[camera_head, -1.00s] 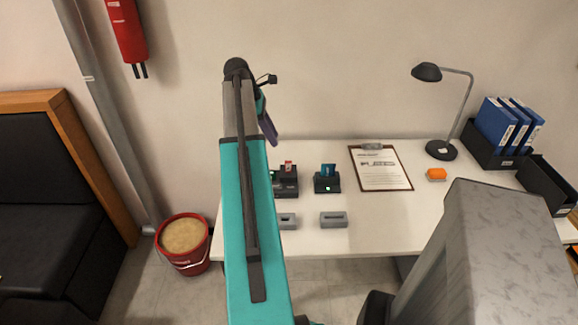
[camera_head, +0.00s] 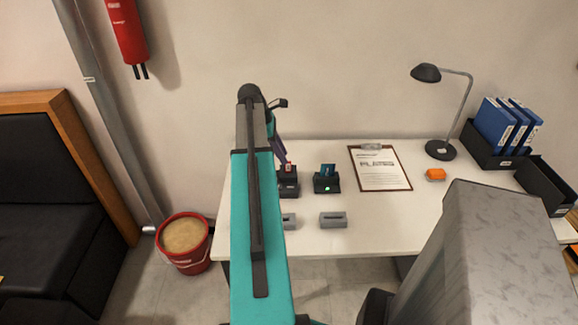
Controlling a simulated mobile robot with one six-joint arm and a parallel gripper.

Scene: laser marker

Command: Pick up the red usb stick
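The red usb stick (camera_head: 288,168) stands upright in a black holder (camera_head: 288,186) on the white table, just right of my teal arm. My gripper (camera_head: 281,156) shows only in part as a dark purple piece beyond the arm. It is just above and to the left of the stick in the picture. I cannot tell whether it touches the stick, or whether it is open or shut. My arm hides the left part of the holder.
A second black holder (camera_head: 327,184) with a blue item stands to the right. Two grey slotted blocks lie in front, one (camera_head: 333,219) fully visible. The table's front middle is clear.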

